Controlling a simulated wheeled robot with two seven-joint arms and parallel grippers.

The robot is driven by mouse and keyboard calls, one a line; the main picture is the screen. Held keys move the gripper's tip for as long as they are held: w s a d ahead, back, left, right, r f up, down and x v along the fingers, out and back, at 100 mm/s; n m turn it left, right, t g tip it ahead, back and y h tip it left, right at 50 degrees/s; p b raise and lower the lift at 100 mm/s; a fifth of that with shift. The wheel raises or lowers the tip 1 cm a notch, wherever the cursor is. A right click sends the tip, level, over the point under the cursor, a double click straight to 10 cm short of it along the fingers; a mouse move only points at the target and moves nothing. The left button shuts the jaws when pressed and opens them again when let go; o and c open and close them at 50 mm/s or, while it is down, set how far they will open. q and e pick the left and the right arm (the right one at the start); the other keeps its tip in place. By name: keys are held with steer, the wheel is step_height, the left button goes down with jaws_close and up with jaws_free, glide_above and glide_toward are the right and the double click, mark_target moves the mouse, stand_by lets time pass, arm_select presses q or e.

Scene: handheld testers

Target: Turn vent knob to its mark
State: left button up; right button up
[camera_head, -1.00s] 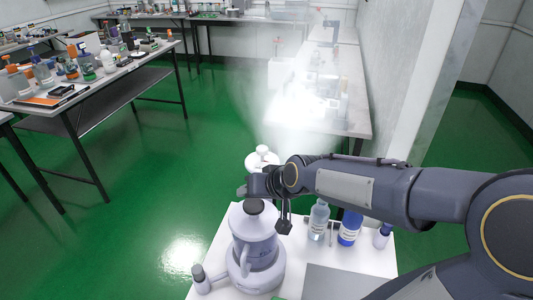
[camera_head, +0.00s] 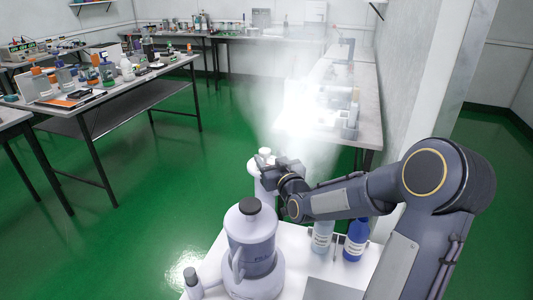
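My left gripper is not in view.
A clear bottle (camera_head: 322,236) and a blue-labelled bottle (camera_head: 355,240) stand right of the jug. White haze hangs over the back bench. Green floor is clear on the left.

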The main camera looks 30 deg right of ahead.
mark_target(267, 154)
steer(key=shift+w+d, duration=0.2)
steer(key=shift+w, duration=0.95)
steer(key=shift+w+d, duration=0.15)
steer(key=shift+w, duration=0.95)
steer(key=shift+c, duration=0.4)
steer(key=c, duration=0.9)
steer(key=shift+o, duration=0.2)
